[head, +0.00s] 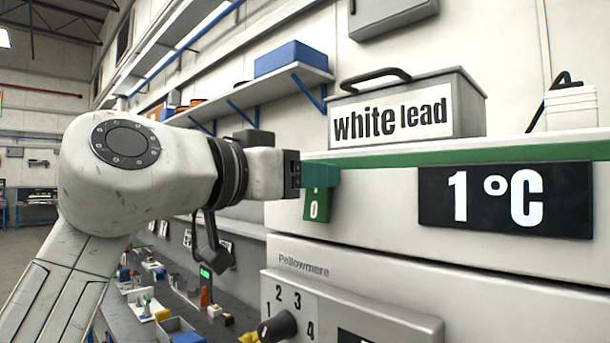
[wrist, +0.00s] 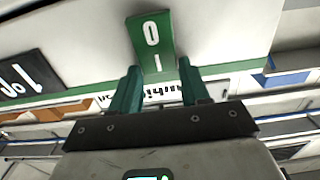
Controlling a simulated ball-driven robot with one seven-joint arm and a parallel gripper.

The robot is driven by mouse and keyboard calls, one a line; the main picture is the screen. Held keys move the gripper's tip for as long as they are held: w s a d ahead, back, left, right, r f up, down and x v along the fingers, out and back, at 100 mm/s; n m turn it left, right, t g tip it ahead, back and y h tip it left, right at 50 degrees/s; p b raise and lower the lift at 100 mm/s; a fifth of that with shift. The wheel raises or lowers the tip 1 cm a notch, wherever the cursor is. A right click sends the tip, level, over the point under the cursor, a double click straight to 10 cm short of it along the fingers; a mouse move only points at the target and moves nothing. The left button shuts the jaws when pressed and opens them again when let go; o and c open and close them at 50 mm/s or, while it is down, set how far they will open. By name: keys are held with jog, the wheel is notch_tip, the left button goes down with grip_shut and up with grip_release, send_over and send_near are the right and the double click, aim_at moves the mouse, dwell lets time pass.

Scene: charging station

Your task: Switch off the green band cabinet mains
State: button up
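The green band cabinet (head: 380,187) is white with a green strip along its top edge and a black "1 °C" panel (head: 505,199). Its mains switch is a green piece marked "0" (head: 317,208) on the left of the cabinet front. In the wrist view the switch (wrist: 151,38) shows both "0" and "I", with the "I" nearer my gripper. My gripper (head: 320,175) is at the upper part of the switch and hides it in the head view.
A grey "white lead" box (head: 410,108) stands on top of the cabinet. Below is a Pellowmere unit (head: 350,278) with a black knob (head: 277,327) and numbered dial. A wall shelf with a blue bin (head: 293,58) is behind. A cluttered bench (head: 130,310) lies lower left.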

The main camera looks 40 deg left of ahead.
jog(key=c, duration=0.6)
jog(key=shift+f, duration=0.1)
jog(key=shift+d+t, duration=0.1)
jog(key=shift+t, duration=0.2)
jog(key=shift+s+f+t+h+b, duration=0.15)
jog(key=shift+s+f+t+b, duration=0.05)
jog(key=shift+t+b, duration=0.6)
jog(key=shift+s+f+t+h+b, duration=0.2)
jog(key=shift+t+b, duration=0.4)
jog(key=shift+b, duration=0.4)
jog(key=o, duration=1.1)
